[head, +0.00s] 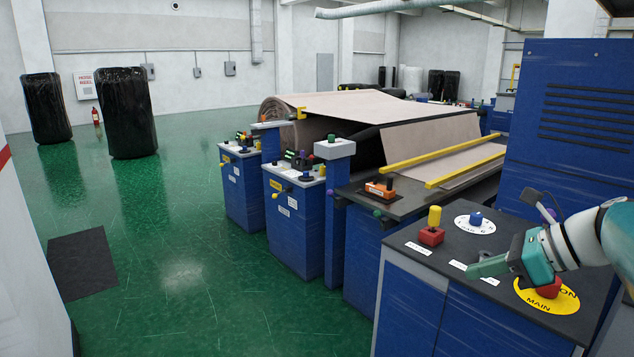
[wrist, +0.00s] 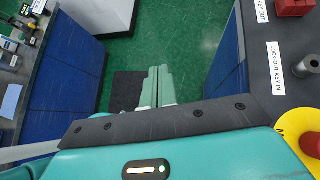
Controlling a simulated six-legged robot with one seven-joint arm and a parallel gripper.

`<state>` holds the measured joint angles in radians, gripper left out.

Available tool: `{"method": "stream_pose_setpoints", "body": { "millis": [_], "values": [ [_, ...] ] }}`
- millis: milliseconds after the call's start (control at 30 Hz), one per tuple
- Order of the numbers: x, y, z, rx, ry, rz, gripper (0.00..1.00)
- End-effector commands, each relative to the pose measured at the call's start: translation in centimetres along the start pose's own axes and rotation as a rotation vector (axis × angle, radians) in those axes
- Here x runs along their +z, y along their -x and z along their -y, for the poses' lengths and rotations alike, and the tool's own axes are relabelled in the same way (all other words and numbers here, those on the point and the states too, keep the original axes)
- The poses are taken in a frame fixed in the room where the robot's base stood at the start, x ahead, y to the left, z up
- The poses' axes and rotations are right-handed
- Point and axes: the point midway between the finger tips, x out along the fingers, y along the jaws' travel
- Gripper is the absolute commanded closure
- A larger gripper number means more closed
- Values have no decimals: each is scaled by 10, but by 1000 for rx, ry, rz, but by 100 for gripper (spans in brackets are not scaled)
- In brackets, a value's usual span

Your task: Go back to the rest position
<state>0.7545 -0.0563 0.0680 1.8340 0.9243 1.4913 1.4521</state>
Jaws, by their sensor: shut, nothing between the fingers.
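My gripper (head: 488,267) is at the right in the head view, above the dark top of a blue cabinet. Its green fingers point left and are shut with nothing between them. In the wrist view the shut fingers (wrist: 157,87) show over the green floor and a dark mat. A red knob on a yellow round plate marked MAIN (head: 552,303) is just below and behind the gripper in the head view. I cannot tell whether the gripper touches it. The yellow plate also shows at the right edge of the wrist view (wrist: 295,125).
On the cabinet top (head: 405,245) stand a red block with a yellow knob (head: 432,228) and a blue knob on a white dial (head: 475,221). A tall blue cabinet (head: 570,130) rises behind. Wrapped black rolls (head: 125,112) stand far left.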

Motion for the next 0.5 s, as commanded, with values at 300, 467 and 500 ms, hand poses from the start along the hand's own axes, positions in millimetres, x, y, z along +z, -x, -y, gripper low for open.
{"method": "stream_pose_setpoints", "body": {
  "millis": [300, 467, 500],
  "values": [
    [-42, -71, -127, 139, 1072, -455, 100],
    [-73, -82, -169, 276, 1673, -632, 100],
    [-80, -83, -175, 312, 1812, -669, 100]
  ]
}}
